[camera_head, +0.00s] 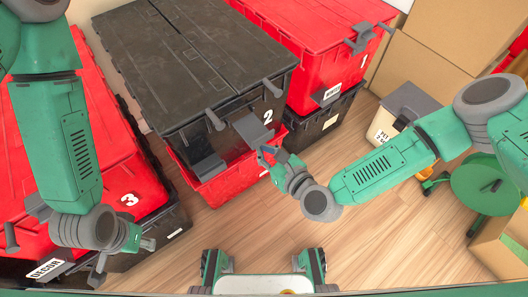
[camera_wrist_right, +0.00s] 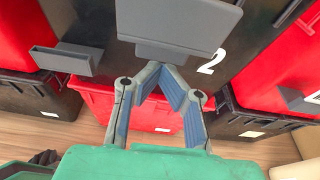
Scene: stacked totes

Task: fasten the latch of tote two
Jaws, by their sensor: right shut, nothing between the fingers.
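Tote two is a black tote (camera_head: 180,128) with a black lid (camera_head: 195,55) and a white 2 on its front; it also shows in the wrist view (camera_wrist_right: 265,30). One grey latch (camera_head: 250,130) sticks out from its front beside the 2 and is large at the top of the wrist view (camera_wrist_right: 178,25). A second grey latch (camera_head: 208,166) is at its lower left front. My right gripper (camera_head: 264,150) is shut and empty, its fingertips (camera_wrist_right: 168,68) at the latch's lower edge; contact is unclear. My left gripper (camera_head: 148,244) is far lower left, fingers unclear.
Tote two stands on a red tote (camera_head: 225,182). Red tote three (camera_head: 130,185) is at left, and a red tote (camera_head: 305,40) on a black one (camera_head: 325,118) stands at right. Cardboard boxes (camera_head: 430,65) and a green stool (camera_head: 485,190) are farther right. The front floor (camera_head: 380,240) is clear.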

